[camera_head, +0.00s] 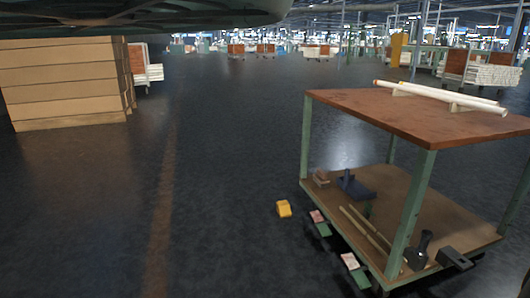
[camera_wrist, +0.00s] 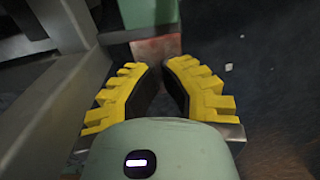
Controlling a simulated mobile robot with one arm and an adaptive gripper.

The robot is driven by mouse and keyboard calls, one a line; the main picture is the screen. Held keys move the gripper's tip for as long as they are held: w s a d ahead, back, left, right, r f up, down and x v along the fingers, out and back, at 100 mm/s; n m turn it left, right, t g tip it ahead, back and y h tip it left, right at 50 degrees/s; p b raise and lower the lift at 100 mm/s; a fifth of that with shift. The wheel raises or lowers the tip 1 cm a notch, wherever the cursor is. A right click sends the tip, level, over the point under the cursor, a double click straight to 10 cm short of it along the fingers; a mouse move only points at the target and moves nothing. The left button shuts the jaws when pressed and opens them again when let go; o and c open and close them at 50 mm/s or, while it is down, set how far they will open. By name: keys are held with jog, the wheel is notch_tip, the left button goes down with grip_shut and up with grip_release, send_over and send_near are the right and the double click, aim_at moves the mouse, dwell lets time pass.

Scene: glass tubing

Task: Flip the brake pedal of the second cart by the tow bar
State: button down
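A cart (camera_head: 330,96) with a reddish-brown top, green legs and a lower shelf stands at the right of the head view. Two small pedals with pale red faces and green parts, a far one (camera_head: 318,216) and a near one (camera_head: 351,262), stick out low along its left side. In the wrist view my gripper (camera_wrist: 162,70) has yellow ribbed fingers with dark pads; the tips come together with nothing visible between them. A worn reddish plate (camera_wrist: 155,48), seemingly a pedal, lies just beyond the tips; contact is unclear. My gripper does not show in the head view. I cannot identify a tow bar.
A grey metal bar (camera_wrist: 65,95) runs close along the left of my fingers. A yellow block (camera_head: 284,208) lies on the floor left of the cart. Stacked boxes (camera_head: 68,85) stand at the left. Open dark floor (camera_head: 225,150) lies between.

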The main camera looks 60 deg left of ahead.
jog(key=shift+f, duration=0.3)
jog(key=shift+d+r, duration=0.1)
jog(key=shift+r, duration=0.05)
notch_tip(320, 180, up, 7)
jog(key=p, duration=0.6)
